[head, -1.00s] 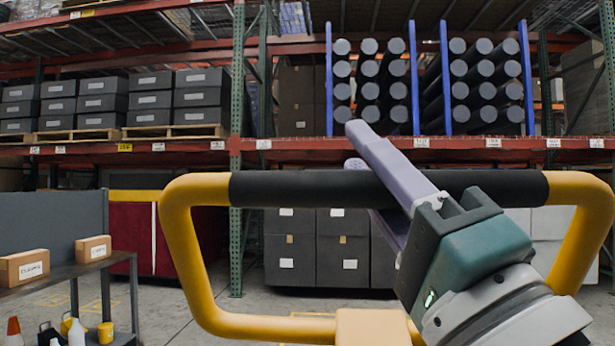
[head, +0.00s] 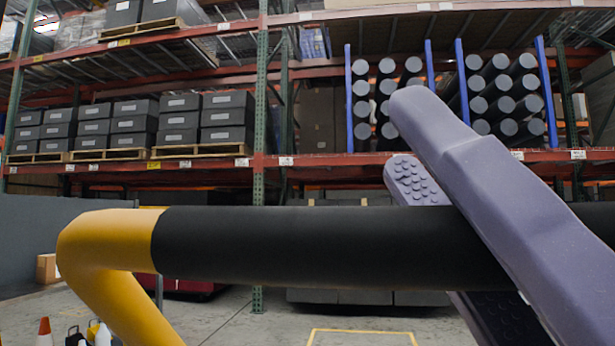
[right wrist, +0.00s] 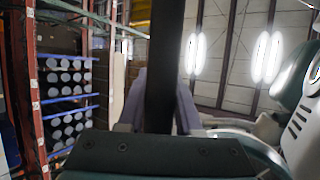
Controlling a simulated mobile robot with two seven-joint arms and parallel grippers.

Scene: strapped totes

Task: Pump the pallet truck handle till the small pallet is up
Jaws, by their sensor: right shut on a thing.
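The pallet truck handle is a yellow loop with a black crossbar (head: 300,246). It fills the lower part of the head view, very close to the camera. My right gripper (head: 428,148) is shut on the right part of the crossbar, with one lavender finger on the near side and one behind. In the right wrist view the dark crossbar (right wrist: 164,65) runs up between the two fingers of the gripper (right wrist: 160,105). My left gripper is not in view. The small pallet and the truck's forks are not in view.
A tall rack with a red beam (head: 205,164) stands behind, holding dark boxes (head: 178,120) on pallets and dark rolls (head: 505,95) between blue posts. An orange cone (head: 44,332) and a small cardboard box (head: 46,268) are at lower left. Bare floor shows beyond the handle.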

